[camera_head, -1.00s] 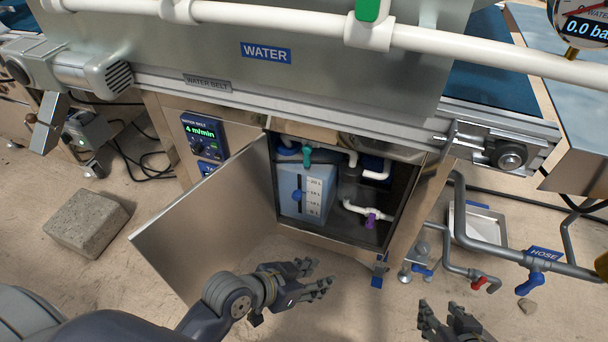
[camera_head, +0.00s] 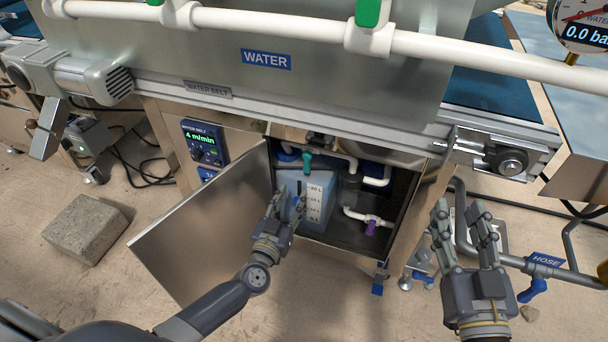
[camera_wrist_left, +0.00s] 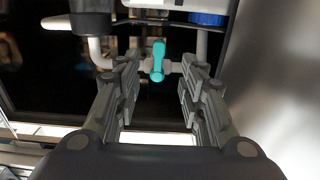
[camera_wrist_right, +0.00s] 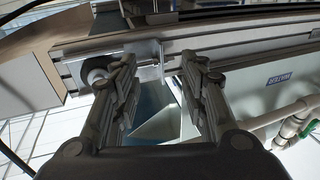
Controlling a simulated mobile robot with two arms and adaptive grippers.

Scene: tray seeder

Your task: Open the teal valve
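The teal valve (camera_head: 307,161) sits on white piping at the top of the open cabinet. In the left wrist view its teal handle (camera_wrist_left: 158,62) shows between and beyond my fingers. My left gripper (camera_head: 288,193) is at the cabinet opening, in front of the water tank and below the valve; its fingers (camera_wrist_left: 156,85) are apart with nothing between them. My right gripper (camera_head: 465,215) is open and empty, raised to the right of the cabinet. In the right wrist view its fingers (camera_wrist_right: 163,80) are apart, with the belt frame beyond.
The cabinet door (camera_head: 205,235) stands open to the left of my left arm. A blue tank (camera_head: 317,211) with a level scale stands inside, beside a purple valve (camera_head: 370,228). A blue hose valve (camera_head: 533,290) is at the right. A concrete block (camera_head: 85,229) lies on the floor.

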